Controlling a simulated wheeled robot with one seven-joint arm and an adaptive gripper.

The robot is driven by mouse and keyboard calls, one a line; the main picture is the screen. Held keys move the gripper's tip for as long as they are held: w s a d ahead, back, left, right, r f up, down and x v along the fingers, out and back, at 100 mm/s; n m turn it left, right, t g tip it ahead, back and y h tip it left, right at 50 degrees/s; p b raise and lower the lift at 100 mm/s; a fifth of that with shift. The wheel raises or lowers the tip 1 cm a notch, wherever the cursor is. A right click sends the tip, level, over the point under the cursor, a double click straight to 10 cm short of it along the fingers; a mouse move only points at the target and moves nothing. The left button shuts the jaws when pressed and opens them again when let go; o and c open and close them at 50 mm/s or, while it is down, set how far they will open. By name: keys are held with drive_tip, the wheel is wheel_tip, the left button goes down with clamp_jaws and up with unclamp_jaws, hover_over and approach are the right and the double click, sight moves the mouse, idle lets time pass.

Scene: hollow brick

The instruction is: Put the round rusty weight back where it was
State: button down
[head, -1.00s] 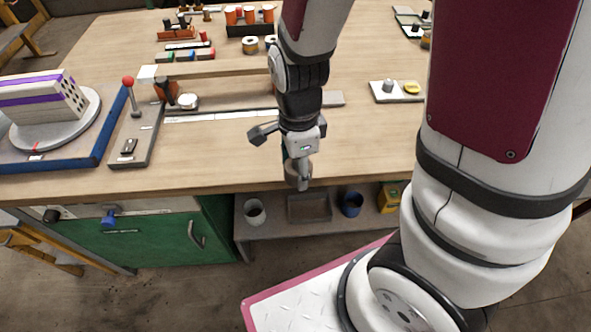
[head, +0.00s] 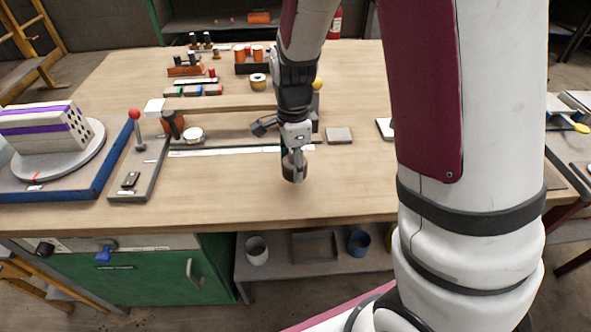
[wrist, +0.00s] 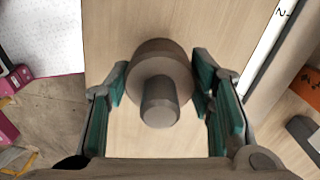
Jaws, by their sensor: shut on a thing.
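The round rusty weight (wrist: 163,75) is a brownish-grey disc with a thick knob standing up from it. My gripper (wrist: 164,92) has its green-padded fingers on both sides of the weight in the wrist view, and is shut on it. In the head view my gripper (head: 294,163) points down over the front middle of the wooden bench (head: 230,200), with the weight (head: 294,174) low between its fingers. The weight's underside is hidden, and I cannot tell whether it touches the bench top.
A long flat fixture with a white strip (head: 235,152) lies behind my gripper. A small grey square plate (head: 339,135) is to its right. A red-knobbed lever (head: 135,115) and a striped hollow brick (head: 45,128) on a round turntable stand at left. The bench front is clear.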

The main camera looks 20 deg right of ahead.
drive_tip(key=shift+w, duration=0.3)
drive_tip(key=shift+w+d+f, duration=0.1)
drive_tip(key=shift+w+f, duration=0.1)
drive_tip(key=shift+f, duration=0.05)
drive_tip(key=shift+f+b, duration=0.35)
drive_tip(key=shift+f, duration=1.15)
drive_tip(key=shift+f, duration=0.15)
drive_tip(key=c, duration=0.7)
unclamp_jaws()
drive_tip(key=shift+s, duration=0.1)
drive_tip(key=shift+c, duration=0.2)
